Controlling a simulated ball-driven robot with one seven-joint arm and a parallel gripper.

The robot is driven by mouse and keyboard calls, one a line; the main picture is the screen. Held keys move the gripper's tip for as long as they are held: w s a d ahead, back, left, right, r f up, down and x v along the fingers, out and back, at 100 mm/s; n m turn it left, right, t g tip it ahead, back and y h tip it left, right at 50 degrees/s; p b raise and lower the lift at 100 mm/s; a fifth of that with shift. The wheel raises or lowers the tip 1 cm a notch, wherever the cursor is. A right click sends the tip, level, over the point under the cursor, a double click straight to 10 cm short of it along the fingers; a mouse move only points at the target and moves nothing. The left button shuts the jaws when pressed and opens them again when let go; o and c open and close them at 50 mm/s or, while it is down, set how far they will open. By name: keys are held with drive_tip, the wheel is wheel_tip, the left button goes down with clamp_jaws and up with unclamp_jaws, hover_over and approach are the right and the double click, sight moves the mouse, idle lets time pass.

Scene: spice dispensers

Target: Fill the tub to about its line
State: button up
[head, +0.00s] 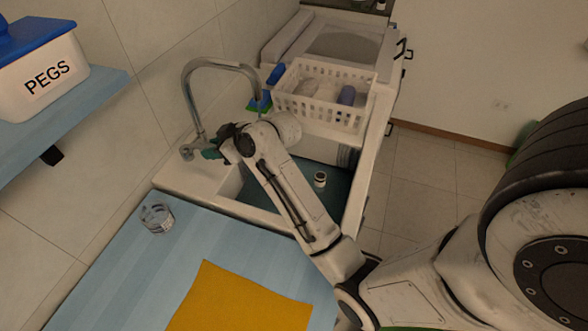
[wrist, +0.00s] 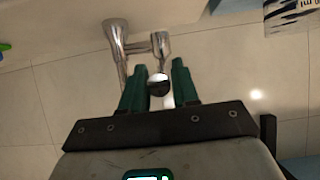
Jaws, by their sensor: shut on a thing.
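The tub appears to be the white sink basin (head: 255,212), with a teal surface inside; I cannot tell whether that is water or the floor of the basin. No fill line can be made out. A chrome tap (head: 189,105) arches over it from the wall side, and I cannot see a stream from its spout. My gripper (head: 211,153) is at the base of the tap. In the wrist view its green fingers (wrist: 158,82) are shut on the tap's lever, whose dark round end shows between them. My arm hides part of the basin.
A small white jar (head: 320,179) is inside the basin. A white basket (head: 318,113) with several items stands behind it. A clear glass (head: 157,217) and an orange cloth (head: 240,302) are on the blue counter. A PEGS tub (head: 42,85) sits on the left shelf.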

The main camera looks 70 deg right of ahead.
drive_tip(key=shift+f, duration=0.1)
drive_tip(key=shift+s+f+b, duration=0.25)
drive_tip(key=shift+f+b, duration=0.1)
drive_tip(key=shift+f, duration=0.3)
drive_tip(key=o, duration=0.9)
drive_tip(key=shift+r, duration=0.1)
